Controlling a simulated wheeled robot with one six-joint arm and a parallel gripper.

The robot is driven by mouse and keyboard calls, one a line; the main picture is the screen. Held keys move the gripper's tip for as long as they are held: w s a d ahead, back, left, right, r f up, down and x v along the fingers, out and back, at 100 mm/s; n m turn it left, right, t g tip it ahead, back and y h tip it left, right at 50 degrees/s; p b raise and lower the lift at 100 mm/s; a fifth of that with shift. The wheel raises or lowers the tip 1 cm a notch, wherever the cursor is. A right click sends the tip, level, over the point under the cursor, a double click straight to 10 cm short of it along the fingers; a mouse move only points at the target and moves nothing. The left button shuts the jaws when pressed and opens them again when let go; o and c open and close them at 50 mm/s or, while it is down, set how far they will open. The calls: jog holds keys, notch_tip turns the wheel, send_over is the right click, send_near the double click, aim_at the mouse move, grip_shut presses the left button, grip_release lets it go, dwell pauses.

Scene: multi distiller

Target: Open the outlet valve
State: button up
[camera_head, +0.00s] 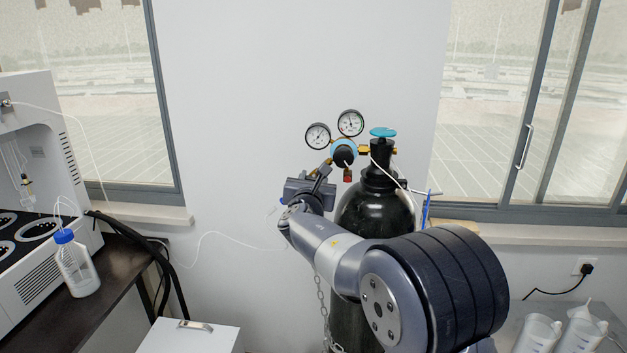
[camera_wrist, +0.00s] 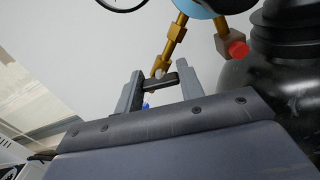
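The black gas cylinder (camera_head: 373,212) stands upright, with a brass regulator at its top carrying two round gauges (camera_head: 350,123) and a blue-rimmed black knob (camera_head: 344,154). A brass outlet branch slants down toward my gripper, as the wrist view also shows (camera_wrist: 174,45). At its lower end is a small dark bar, apparently the outlet valve handle (camera_wrist: 161,82). My gripper (camera_head: 321,172) is just below and left of the regulator. In the wrist view its fingers (camera_wrist: 160,88) are apart, with the bar across the gap between them. I cannot tell whether they touch it.
A red-tipped fitting (camera_wrist: 237,49) hangs right of my fingers, close to the cylinder shoulder. A blue handwheel (camera_head: 383,132) tops the cylinder. A chain (camera_head: 321,300) hangs beside it. A thin white tube (camera_head: 225,236) crosses the wall at left. A bench with a blue-capped bottle (camera_head: 76,268) stands far left.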

jog(key=o, duration=0.4)
jog(key=shift+o, duration=0.2)
jog(key=s+b, duration=0.3)
jog(key=s, duration=0.8)
jog(key=shift+a, duration=0.2)
